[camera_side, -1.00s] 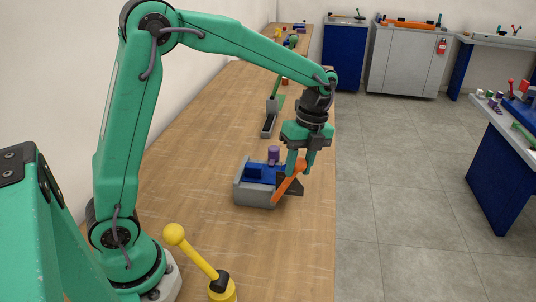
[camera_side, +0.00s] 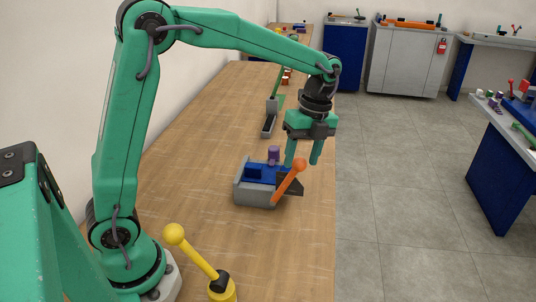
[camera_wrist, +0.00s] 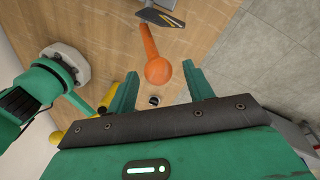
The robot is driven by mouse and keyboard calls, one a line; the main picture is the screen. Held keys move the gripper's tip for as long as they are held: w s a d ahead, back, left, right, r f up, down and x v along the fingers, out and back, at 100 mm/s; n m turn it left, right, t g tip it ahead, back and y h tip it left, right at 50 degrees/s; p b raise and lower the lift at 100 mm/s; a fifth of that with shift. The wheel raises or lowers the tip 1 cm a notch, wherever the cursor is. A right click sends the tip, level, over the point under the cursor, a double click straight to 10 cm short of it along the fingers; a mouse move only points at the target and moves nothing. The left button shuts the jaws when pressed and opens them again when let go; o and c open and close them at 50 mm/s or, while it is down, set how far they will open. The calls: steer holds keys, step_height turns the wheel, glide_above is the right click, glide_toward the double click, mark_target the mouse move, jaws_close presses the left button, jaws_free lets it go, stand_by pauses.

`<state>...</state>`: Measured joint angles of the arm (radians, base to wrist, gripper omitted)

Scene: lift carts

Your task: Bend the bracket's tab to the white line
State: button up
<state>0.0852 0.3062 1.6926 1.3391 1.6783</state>
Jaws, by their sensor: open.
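A bending fixture with a grey base (camera_side: 258,197) and blue block (camera_side: 262,174) sits on the wooden bench, with a purple knob (camera_side: 273,154) on top. Its orange lever (camera_side: 286,183) leans up and right to a ball end. A dark plate (camera_side: 292,185) sticks out at the fixture's right side; the wrist view shows a dark plate (camera_wrist: 158,19) with a thin pale yellowish line. The bracket's tab and a white line cannot be made out clearly. My gripper (camera_side: 303,160) is open and empty, just above the lever's ball; in the wrist view the ball (camera_wrist: 158,70) appears between the fingers.
A yellow-knobbed lever (camera_side: 196,255) stands near my base. A grey and green device (camera_side: 270,117) stands farther back on the bench (camera_side: 200,160). The bench's right edge runs close beside the fixture, with floor beyond.

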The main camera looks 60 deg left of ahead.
steer(key=shift+w+r, duration=0.25)
steer(key=shift+r, duration=1)
steer(key=shift+w+r, duration=0.25)
steer(key=shift+r, duration=1)
steer(key=shift+s+r+n, duration=0.3)
steer(key=shift+s+n, duration=0.1)
steer(key=s+a+n+t, duration=0.1)
steer(key=s+n+t, duration=0.3)
steer(key=s+n, duration=0.5)
steer(key=s+a+n+t, duration=0.2)
steer(key=s+n+t, duration=0.1)
steer(key=s+n, duration=0.7)
steer(key=shift+a+t, duration=0.25)
steer(key=shift+t, duration=0.15)
steer(key=shift+w, duration=0.1)
